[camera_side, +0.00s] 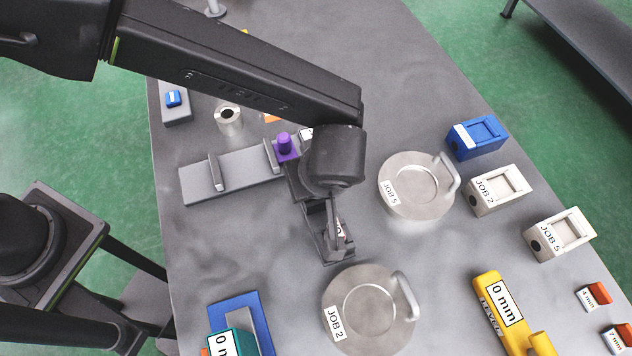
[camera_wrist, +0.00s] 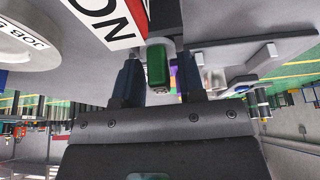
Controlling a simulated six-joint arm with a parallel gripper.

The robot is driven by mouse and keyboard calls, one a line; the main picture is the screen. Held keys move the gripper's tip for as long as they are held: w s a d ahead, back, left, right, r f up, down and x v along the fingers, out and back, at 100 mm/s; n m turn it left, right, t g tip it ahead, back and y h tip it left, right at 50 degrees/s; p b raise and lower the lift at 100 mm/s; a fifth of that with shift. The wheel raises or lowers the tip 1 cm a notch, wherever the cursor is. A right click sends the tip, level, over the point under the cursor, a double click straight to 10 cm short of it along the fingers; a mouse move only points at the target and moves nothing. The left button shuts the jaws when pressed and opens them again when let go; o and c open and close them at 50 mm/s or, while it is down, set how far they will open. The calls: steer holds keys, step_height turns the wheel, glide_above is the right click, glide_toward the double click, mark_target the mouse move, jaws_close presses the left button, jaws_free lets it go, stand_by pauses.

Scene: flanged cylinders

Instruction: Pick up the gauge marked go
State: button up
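In the wrist view a small cylinder with a green end (camera_wrist: 157,66) points toward me between my two dark fingers. A large white label with a red edge (camera_wrist: 100,14), reading "NO" with the rest cut off, lies just beyond it. No plain "go" mark is readable. My gripper (camera_wrist: 159,78) looks open, its fingers on either side of the green end, with a gap on the right. In the side view my gripper (camera_side: 337,243) points down near the table, between the two JOB discs; a bit of red and white shows at its fingers, mostly hidden.
The JOB 5 disc (camera_side: 412,188) is right of my gripper and the JOB 2 disc (camera_side: 362,325) is in front. A grey rack (camera_side: 200,186) and a purple piece (camera_side: 285,146) are left. Blue (camera_side: 476,138) and white (camera_side: 497,191) boxes line the right.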

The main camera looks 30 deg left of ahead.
jaws_close()
stand_by(0.3)
steer(key=shift+r, duration=0.65)
step_height(320, 180, up, 3)
steer(key=shift+f, duration=0.15)
steer(key=w+a+r, duration=0.4)
steer(key=a+r, duration=0.3)
steer(key=a, duration=0.4)
